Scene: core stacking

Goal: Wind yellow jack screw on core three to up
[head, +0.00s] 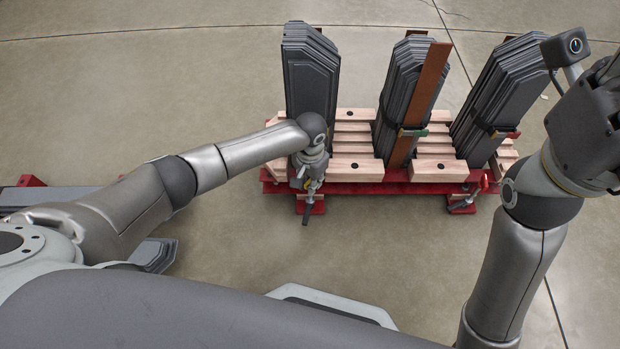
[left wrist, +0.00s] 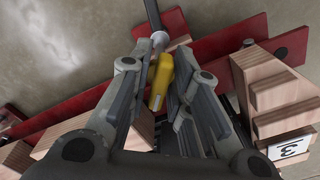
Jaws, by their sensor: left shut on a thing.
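The yellow jack screw (left wrist: 161,82) shows in the left wrist view as a yellow grip on a grey metal fitting with a dark bar beyond it. My left gripper (left wrist: 162,68) is shut on the yellow grip, with one finger on each side. In the head view my left gripper (head: 311,186) is at the front left end of the red base, below the leftmost core (head: 310,72), and largely hides the screw. A label reading 3 (left wrist: 290,149) is on a wooden block beside it. My right gripper is cut off at the right edge of the head view; its fingers do not show.
Three grey stacked cores stand in wooden blocks (head: 357,168) on a red base (head: 385,187). The middle core (head: 397,92) has a brown board; the right core (head: 500,90) leans right. Another jack fitting (head: 463,203) sits at the base's front right. Open floor lies in front.

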